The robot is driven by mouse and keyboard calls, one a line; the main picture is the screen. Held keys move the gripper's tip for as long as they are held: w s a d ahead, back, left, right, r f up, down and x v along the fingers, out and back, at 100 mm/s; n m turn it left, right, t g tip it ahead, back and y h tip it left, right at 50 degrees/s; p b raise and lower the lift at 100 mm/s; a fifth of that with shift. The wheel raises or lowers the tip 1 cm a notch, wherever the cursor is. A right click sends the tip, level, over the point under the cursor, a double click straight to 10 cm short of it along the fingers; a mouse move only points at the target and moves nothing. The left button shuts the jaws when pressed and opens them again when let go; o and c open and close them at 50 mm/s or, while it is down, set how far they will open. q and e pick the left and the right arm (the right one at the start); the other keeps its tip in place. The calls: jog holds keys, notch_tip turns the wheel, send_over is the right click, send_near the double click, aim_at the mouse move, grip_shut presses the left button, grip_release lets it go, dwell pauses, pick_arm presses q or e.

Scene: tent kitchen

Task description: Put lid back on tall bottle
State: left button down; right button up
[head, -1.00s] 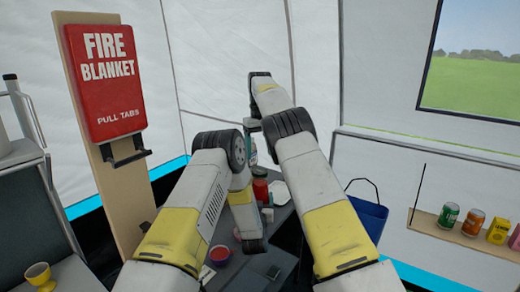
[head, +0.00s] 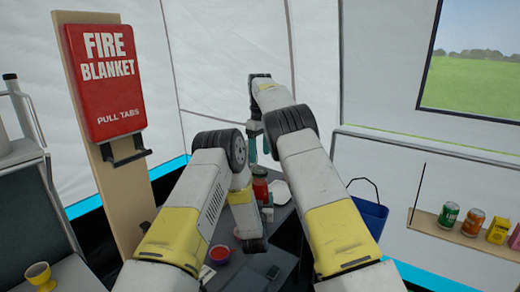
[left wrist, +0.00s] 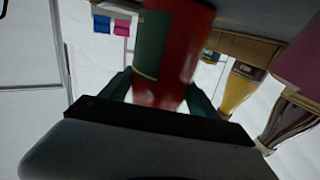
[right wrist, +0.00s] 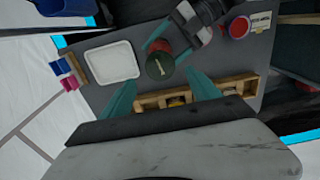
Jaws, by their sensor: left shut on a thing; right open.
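A red bottle with a dark green label (left wrist: 172,50) stands between my left gripper's fingers (left wrist: 160,95), which are shut on it. In the head view the bottle (head: 260,187) shows beyond my left arm; the left fingers are mostly hidden there. In the right wrist view a round dark green top with a pale mark (right wrist: 160,67) shows on the bottle. I cannot tell whether it is seated fully. My right gripper (right wrist: 163,90) is open and empty above it, its fingers on either side in the picture. In the head view the right gripper (head: 260,143) points down above the bottle.
A white tray (right wrist: 112,62) lies on the dark table beside the bottle. A wooden crate (right wrist: 195,94) and a red bowl (right wrist: 239,27) are also close by. Bottles (left wrist: 236,88) show in the left wrist view. A blue bin (head: 369,218) stands right of the table.

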aim_at(260, 171)
notch_tip(260, 171, down, 6)
jog(key=shift+f, duration=0.25)
jog(key=shift+c, duration=0.4)
jog(key=c, duration=1.4)
jog(key=m, duration=0.6)
jog(key=shift+m, duration=0.3)
jog(key=m, duration=0.4)
jog(key=shift+m, duration=0.4)
jog(key=o, duration=1.6)
jog(key=shift+c, duration=0.2)
jog(key=shift+r, duration=2.3)
